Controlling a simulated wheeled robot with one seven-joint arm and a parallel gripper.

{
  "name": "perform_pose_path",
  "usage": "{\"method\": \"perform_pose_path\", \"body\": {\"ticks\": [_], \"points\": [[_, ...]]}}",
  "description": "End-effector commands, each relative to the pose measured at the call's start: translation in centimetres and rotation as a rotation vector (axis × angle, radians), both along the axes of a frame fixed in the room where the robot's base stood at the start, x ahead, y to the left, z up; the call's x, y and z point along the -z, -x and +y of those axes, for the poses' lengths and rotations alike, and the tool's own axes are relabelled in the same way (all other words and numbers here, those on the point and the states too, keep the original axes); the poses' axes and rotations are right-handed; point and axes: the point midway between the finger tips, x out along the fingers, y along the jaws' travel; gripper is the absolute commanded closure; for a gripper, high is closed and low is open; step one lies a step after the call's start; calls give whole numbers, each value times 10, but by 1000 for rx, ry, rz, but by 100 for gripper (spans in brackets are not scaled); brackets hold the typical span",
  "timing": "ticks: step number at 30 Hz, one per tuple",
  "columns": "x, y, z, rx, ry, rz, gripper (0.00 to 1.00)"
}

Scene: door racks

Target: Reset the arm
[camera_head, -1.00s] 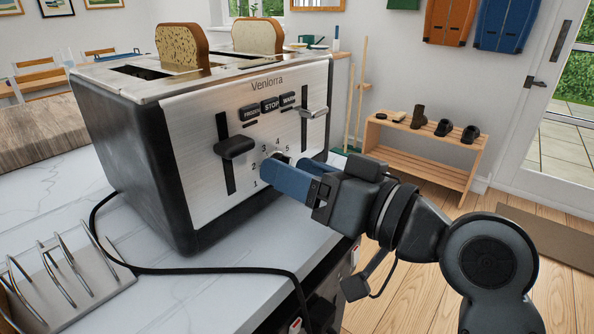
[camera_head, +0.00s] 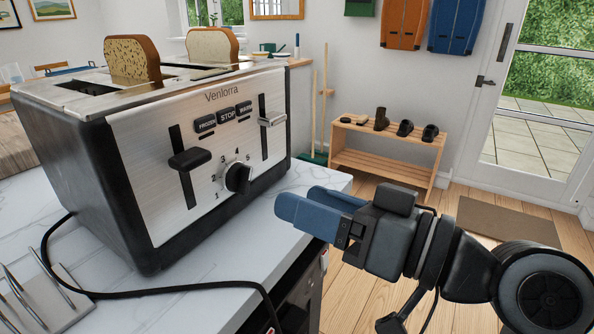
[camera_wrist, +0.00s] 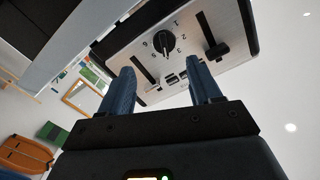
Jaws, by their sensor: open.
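My gripper (camera_head: 318,211) is open and empty, with blue fingers, to the right of the toaster in the head view. It is apart from the toaster. The silver and black toaster (camera_head: 150,205) stands on the white counter with two slices of bread showing in its slots. Its round black dial (camera_head: 238,178) shows clear of my fingers. In the wrist view my two blue fingers (camera_wrist: 158,88) are spread, and the toaster front with its dial (camera_wrist: 163,43) shows beyond them.
The white marble counter (camera_head: 225,255) has its edge below my gripper. A black cord (camera_head: 170,291) runs across it, and a wire rack (camera_head: 40,300) stands at front left. A wooden shoe rack (camera_head: 385,160) stands on the floor behind. The floor between is clear.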

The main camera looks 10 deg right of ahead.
Motion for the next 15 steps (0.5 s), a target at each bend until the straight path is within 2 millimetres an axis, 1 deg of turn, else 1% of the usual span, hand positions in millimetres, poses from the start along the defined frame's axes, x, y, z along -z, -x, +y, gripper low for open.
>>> {"method": "perform_pose_path", "body": {"ticks": [5, 8, 11, 14, 15], "points": [[34, 9, -18, 135, -19, 75, 37], [59, 21, -34, 244, -20, 120, 37], [83, 37, -52, 351, -10, 153, 37], [103, 58, -70, 451, 12, 179, 37], [110, 68, -77, 487, 25, 188, 37]]}}
